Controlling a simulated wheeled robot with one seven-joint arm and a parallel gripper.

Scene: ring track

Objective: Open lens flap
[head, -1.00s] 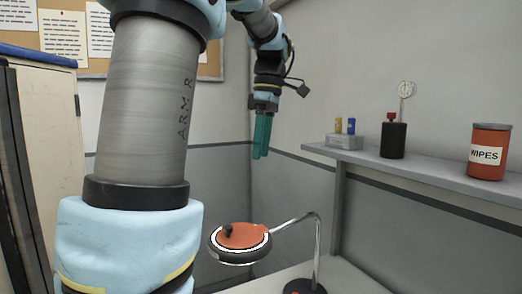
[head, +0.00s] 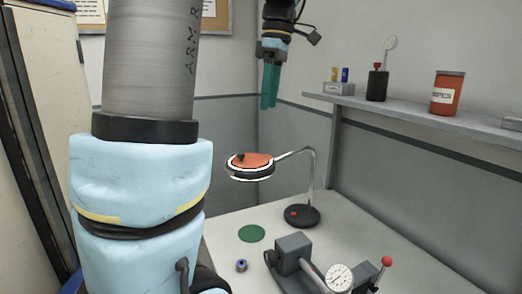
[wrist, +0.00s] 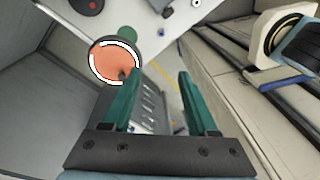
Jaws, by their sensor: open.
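The lens flap is an orange-red round cover (head: 254,160) with a small dark knob, lying over the white-ringed lamp head (head: 250,176). The head hangs on a curved silver neck from a dark round base (head: 299,216). In the wrist view the flap (wrist: 107,64) also looks laid flat over the head, its knob close to the left finger. My gripper (head: 269,104) points down above and slightly right of the head, apart from it in the head view. Its two teal fingers stand apart with nothing between them, as the wrist view (wrist: 160,90) shows.
A green disc (head: 252,233), a small round part (head: 241,265) and a grey fixture with a dial gauge (head: 340,277) sit on the bench. A wall shelf (head: 420,122) at right holds an orange wipes tub (head: 447,93) and other items. Air around the lamp head is clear.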

